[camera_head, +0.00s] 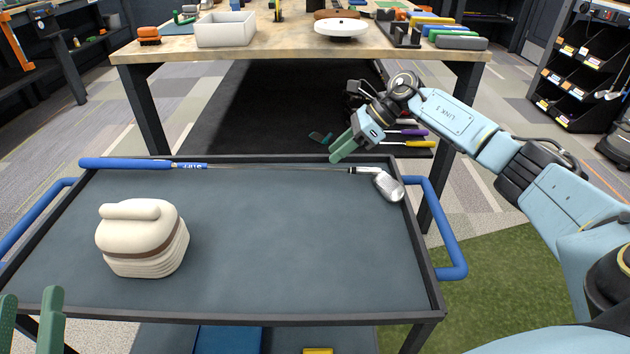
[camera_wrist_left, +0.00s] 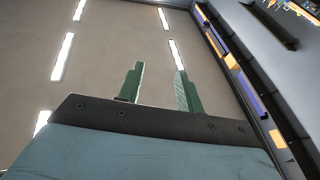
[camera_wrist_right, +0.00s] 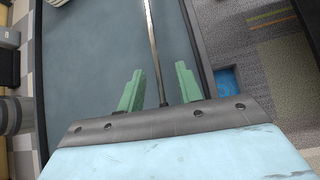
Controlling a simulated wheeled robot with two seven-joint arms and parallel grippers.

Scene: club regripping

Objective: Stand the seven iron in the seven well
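A golf iron lies on the dark cart top (camera_head: 270,230) along its far edge. Its blue grip (camera_head: 130,163) is at the left, its thin shaft (camera_head: 280,168) runs right, and its silver head (camera_head: 388,186) is near the right edge. Its number cannot be read. My right gripper (camera_head: 339,156) is above the shaft near the head end. In the right wrist view the gripper (camera_wrist_right: 160,88) is open, with the shaft (camera_wrist_right: 154,40) passing between the fingers in the picture. My left gripper (camera_wrist_left: 160,85) is open and empty, at the head view's lower left. I cannot identify the seven well.
A cream, stacked rounded object (camera_head: 142,238) stands on the cart's left part. Blue handles (camera_head: 440,228) flank the cart. A workbench (camera_head: 290,45) with a white box (camera_head: 226,29) and a white disc (camera_head: 341,28) stands behind. The cart's middle and right are clear.

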